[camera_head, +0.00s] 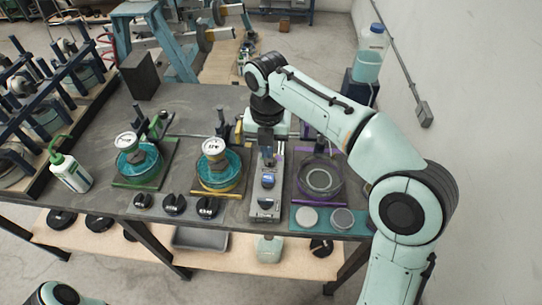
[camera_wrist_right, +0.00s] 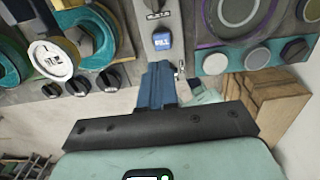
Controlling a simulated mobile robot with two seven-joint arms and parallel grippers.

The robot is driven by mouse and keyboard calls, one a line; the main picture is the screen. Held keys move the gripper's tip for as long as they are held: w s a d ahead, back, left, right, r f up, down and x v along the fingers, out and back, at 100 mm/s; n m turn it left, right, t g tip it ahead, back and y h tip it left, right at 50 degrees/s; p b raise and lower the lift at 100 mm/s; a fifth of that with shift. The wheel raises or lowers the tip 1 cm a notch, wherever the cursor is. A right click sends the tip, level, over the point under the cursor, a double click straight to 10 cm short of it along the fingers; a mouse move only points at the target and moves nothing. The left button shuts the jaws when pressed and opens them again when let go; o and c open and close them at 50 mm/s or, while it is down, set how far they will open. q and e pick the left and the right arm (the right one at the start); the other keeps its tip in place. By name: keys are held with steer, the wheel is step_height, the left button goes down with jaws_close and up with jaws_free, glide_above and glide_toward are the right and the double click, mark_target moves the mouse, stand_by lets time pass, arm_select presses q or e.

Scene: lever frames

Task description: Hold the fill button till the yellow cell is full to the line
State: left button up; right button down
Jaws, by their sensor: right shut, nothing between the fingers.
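The yellow cell (camera_head: 228,186) is a round clear dish of teal liquid on a yellow-edged base, with a white dial (camera_head: 213,147) on it. Its fill line cannot be made out. The blue fill button (camera_wrist_right: 162,41) is on a grey control strip (camera_head: 266,206) right of the yellow cell. My right gripper (camera_head: 267,153) is shut and empty above this strip. In the right wrist view its blue fingers (camera_wrist_right: 157,72) point at the button, with the tips just below it in the picture. I cannot tell whether they touch it. My left gripper is out of view.
A green-based cell (camera_head: 138,181) with teal liquid stands left of the yellow one. A purple-rimmed cell (camera_head: 320,180) stands right of the strip. Black knobs (camera_head: 174,204) line the table front. A white bottle (camera_head: 69,173) stands at the left, and a clear teal-filled bottle (camera_head: 369,62) at the back right.

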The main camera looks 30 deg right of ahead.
steer(key=shift+d+r+p, duration=0.1)
steer(key=shift+r+p, duration=0.25)
steer(key=shift+r, duration=1.45)
